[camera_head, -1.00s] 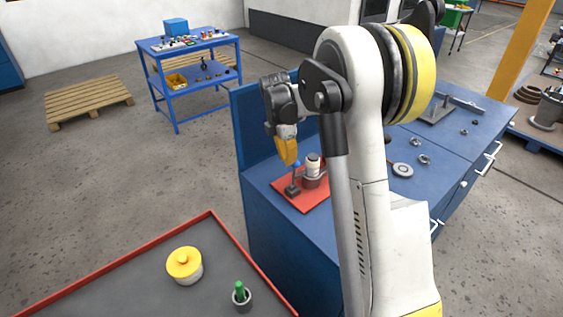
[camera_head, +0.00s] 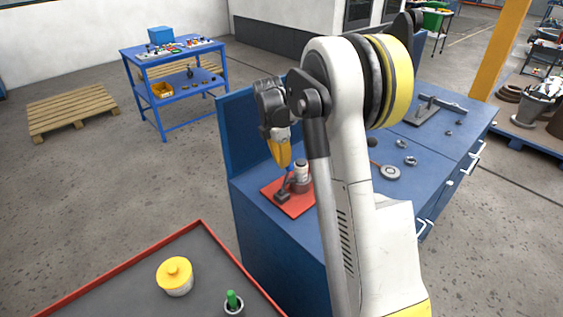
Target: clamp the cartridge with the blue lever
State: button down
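A white cartridge (camera_head: 302,169) stands upright in a dark fixture on a red base plate (camera_head: 294,208), at the near end of the blue workbench. A small blue part, which looks like the lever (camera_head: 289,167), shows just left of the cartridge, partly behind my gripper. A dark block stands on the left part of the plate. My gripper (camera_head: 280,154), with yellow fingers pointing down, hangs just above and left of the cartridge. Whether it touches the lever cannot be told. Its finger gap is not visible from here. My arm hides part of the plate's right side.
Metal rings (camera_head: 403,143) and a flange (camera_head: 391,172) lie further right on the bench (camera_head: 432,170). A raised blue panel (camera_head: 240,130) stands behind the fixture.

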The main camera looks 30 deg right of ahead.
notch_tip(320, 180, up, 12)
jog(key=w+p, duration=0.1)
jog(key=p, duration=0.2)
jog(key=shift+a+f, duration=0.2)
jog(key=shift+a, duration=0.1)
dwell(0.4)
jog(key=s+a+r+m+t+b, duration=0.3)
jog(key=s+a+m, duration=0.3)
jog(key=s+a, duration=0.2)
jog(key=s+a+f+m+t+y+b, duration=0.1)
jog(key=s+a+f+m, duration=0.4)
jog(key=s, duration=0.5)
jog(key=s+a+f+m+t+b, duration=0.3)
jog(key=s+a+f+m+b, duration=0.2)
jog(key=s, duration=0.4)
jog(key=shift+s+a+m+y, duration=0.4)
jog(key=shift+a+m, duration=0.2)
jog(key=shift+m, duration=0.4)
jog(key=shift+f, duration=0.1)
